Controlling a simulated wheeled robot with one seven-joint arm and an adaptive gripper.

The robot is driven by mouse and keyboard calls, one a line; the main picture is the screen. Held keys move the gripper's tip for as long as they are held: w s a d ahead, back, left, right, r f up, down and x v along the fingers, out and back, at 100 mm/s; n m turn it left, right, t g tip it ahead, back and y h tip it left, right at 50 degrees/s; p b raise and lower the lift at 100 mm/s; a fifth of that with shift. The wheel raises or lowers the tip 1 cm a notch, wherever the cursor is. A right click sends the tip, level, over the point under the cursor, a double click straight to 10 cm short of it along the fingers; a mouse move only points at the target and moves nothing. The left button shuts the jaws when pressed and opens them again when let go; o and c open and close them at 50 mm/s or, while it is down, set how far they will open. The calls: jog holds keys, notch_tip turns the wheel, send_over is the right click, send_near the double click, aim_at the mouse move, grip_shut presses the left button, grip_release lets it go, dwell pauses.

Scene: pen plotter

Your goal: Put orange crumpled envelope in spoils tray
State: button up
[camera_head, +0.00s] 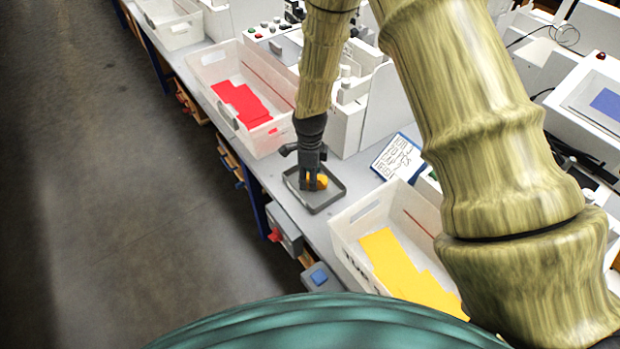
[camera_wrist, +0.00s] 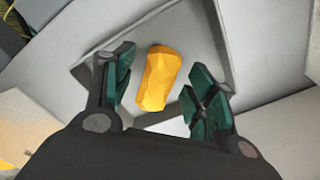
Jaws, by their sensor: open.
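The orange crumpled envelope (camera_wrist: 158,78) lies on the floor of a small grey tray, which I take to be the spoils tray (camera_head: 333,192). In the wrist view it sits between and slightly beyond my open fingers, with a gap on both sides. My gripper (camera_head: 313,185) points down over the tray in the head view and partly hides the envelope (camera_head: 322,181). The tray's wall also shows in the wrist view (camera_wrist: 222,38). My gripper also shows in the wrist view (camera_wrist: 160,85), open and empty.
A white bin with red sheets (camera_head: 283,137) stands behind the tray. Another white bin with yellow sheets (camera_head: 345,236) stands in front. A handwritten sign (camera_head: 397,157) is to the tray's right. The bench edge and open floor (camera_head: 120,200) are to the left.

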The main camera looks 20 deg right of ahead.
notch_tip(320, 180, up, 11)
jog(key=b, duration=0.3)
jog(key=shift+f, duration=0.2)
dwell(0.4)
